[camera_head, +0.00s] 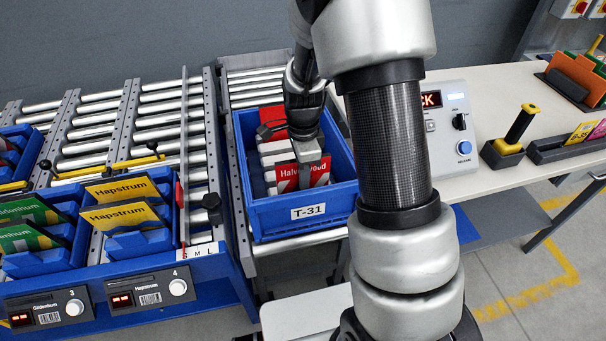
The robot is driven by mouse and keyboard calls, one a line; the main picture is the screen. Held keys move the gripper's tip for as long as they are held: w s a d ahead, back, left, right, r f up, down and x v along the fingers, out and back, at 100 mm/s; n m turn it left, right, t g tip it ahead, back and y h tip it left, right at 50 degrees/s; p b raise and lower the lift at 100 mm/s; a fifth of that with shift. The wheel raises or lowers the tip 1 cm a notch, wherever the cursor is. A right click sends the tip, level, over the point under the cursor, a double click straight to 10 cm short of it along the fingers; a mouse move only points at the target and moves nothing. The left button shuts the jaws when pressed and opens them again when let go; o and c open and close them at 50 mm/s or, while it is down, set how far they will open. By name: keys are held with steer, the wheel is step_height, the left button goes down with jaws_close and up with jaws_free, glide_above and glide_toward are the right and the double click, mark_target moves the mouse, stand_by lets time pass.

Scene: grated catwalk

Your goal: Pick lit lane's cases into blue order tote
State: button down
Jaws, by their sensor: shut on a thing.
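The blue order tote (270,222), labelled T-31, stands on rollers at the centre. My gripper (306,152) reaches down into it and is shut on a red Halverwood case (320,173), whose lettering is partly covered. Another red case (272,118) is behind, in the tote, beside whitish case edges. Yellow Hapstrum cases (122,215) lean in blue holders in lane 4. Green cases (22,236) are in lane 3. The lane 3 display (20,319) and lane 4 display (121,300) both glow red. My arm hides the tote's right surroundings.
A control box (450,120) with a red display and blue button stands on the white bench right of the tote. A stamp-like tool (515,130) and card holders are further right. Roller lanes with metal dividers (184,150) lie left.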

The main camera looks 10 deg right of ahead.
steer(key=shift+f+b, duration=0.8)
steer(key=shift+f, duration=0.45)
steer(key=c, duration=1.3)
jaws_free()
steer(key=shift+c, duration=0.2)
steer(key=shift+r, duration=0.1)
steer(key=shift+r+p, duration=3.2)
steer(key=shift+r, duration=0.75)
